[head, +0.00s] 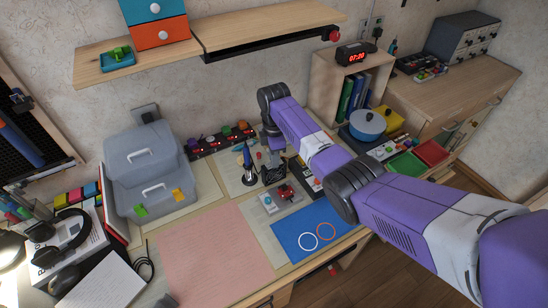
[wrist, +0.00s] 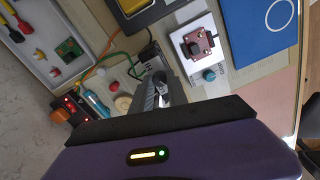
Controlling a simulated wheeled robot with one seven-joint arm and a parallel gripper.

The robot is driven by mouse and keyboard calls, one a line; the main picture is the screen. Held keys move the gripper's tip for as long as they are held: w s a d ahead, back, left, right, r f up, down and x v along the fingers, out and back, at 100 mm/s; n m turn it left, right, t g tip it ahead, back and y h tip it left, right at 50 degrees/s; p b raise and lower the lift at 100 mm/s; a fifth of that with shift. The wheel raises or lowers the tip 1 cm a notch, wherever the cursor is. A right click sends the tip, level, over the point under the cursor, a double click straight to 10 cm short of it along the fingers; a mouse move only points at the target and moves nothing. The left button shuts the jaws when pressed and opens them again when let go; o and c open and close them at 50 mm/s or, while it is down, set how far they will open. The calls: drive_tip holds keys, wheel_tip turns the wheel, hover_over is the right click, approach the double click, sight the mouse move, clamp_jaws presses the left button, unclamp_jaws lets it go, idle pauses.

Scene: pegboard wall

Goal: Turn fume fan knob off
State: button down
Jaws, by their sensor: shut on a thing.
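My gripper (wrist: 158,88) points down at the workbench, and its jaws are shut on a small part that I cannot clearly make out. It also shows in the head view (head: 272,172), between the soldering iron and the red-topped module. A teal knob (wrist: 209,74) sits on a pale panel beside the jaws, apart from them; it shows small in the head view (head: 267,201). No label I can read marks the fume fan knob, so I cannot tell if it is the part in the jaws.
A module with a dark red top (wrist: 195,44) stands close to the jaws. A blue soldering iron (head: 247,155), a pale round piece (wrist: 122,103) and green and orange wires are nearby. The blue mat (head: 290,245) and pink mat (head: 215,255) are mostly clear. A shelf (head: 265,28) hangs above.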

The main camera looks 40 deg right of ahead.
drive_tip(key=shift+r, duration=0.1)
idle(0.3)
drive_tip(key=c, duration=1.3)
unclamp_jaws()
drive_tip(key=shift+r+b, duration=0.5)
drive_tip(key=shift+r, duration=3.4)
